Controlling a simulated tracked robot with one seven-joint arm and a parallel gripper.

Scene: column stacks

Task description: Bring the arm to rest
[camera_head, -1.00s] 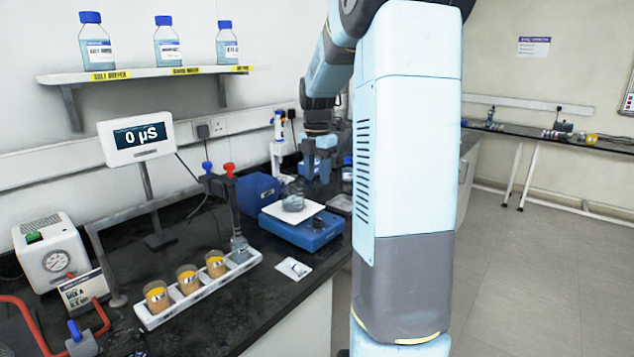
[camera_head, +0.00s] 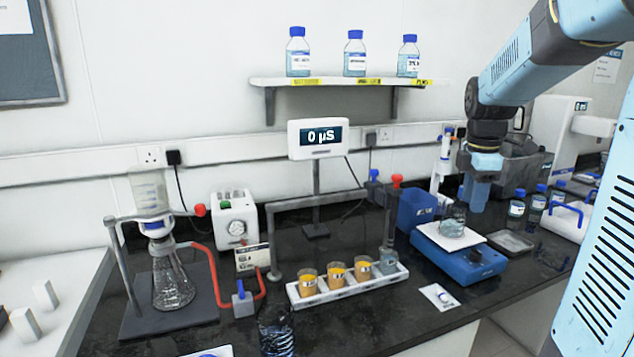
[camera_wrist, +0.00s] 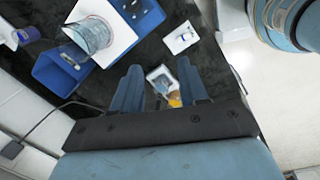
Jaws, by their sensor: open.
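My gripper (camera_head: 476,192) hangs pointing down over the right part of the bench in the head view, beside the beaker on the blue balance. In the wrist view its two fingers (camera_wrist: 158,92) are spread apart with nothing held between them. A glass beaker (camera_head: 453,222) with pale contents stands on the white plate of the blue balance (camera_head: 462,262). The beaker also shows in the wrist view (camera_wrist: 90,36), apart from the fingers. My arm reaches in from the right of the head view, bent at the elbow.
A white rack (camera_head: 345,288) holds orange-filled beakers left of the balance. A blue bin (camera_head: 413,212) and a dropper stand behind it. Bottles (camera_head: 516,208) stand to the right. A shelf (camera_head: 340,83) with blue-capped bottles is above, and a flask (camera_head: 172,280) is at left.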

